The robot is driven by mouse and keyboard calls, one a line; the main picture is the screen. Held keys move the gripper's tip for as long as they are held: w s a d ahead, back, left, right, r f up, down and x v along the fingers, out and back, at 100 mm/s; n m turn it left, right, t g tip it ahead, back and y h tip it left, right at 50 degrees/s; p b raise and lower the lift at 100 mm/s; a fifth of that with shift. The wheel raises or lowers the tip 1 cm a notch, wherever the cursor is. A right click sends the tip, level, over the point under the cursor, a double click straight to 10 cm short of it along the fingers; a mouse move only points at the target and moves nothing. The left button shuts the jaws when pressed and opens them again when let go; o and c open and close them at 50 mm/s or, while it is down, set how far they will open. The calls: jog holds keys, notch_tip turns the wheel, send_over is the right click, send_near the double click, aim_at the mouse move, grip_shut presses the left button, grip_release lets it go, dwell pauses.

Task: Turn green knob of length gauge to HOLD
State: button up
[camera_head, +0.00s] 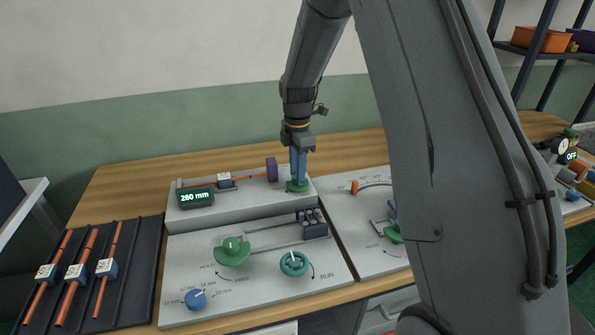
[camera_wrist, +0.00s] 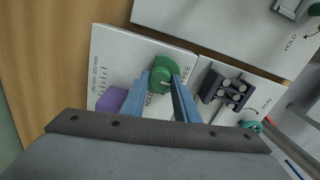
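The length gauge (camera_head: 240,207) is a light grey box at the back of the bench, with a display reading 260 mm (camera_head: 195,197). Its green knob (camera_head: 297,186) is at the right end of its top. In the wrist view the green knob (camera_wrist: 164,68) lies between the labels FREE, on its right, and HOLD, below it. My gripper (camera_head: 298,172) points down at the knob. In the wrist view its two blue fingers (camera_wrist: 161,80) stand apart, one on each side of the knob's near part. I see no clear contact, and the fingers partly hide the knob.
A copper rod with a white-and-blue block (camera_head: 225,180) and a purple stop (camera_head: 271,169) lie along the gauge. In front are a green HOLD knob (camera_head: 232,252), a teal RUN knob (camera_head: 294,263) and a blue knob (camera_head: 195,299). A dark rack (camera_head: 130,295) stands left.

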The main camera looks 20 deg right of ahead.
jog(key=c, duration=0.4)
jog(key=m, duration=0.3)
jog(key=shift+m, duration=0.4)
jog(key=m, duration=0.4)
jog(key=shift+m, duration=0.3)
jog(key=m, duration=0.4)
jog(key=shift+r+m+p, duration=0.1)
jog(key=shift+m+p, duration=0.2)
jog(key=shift+m, duration=2.5)
jog(key=shift+w, duration=0.1)
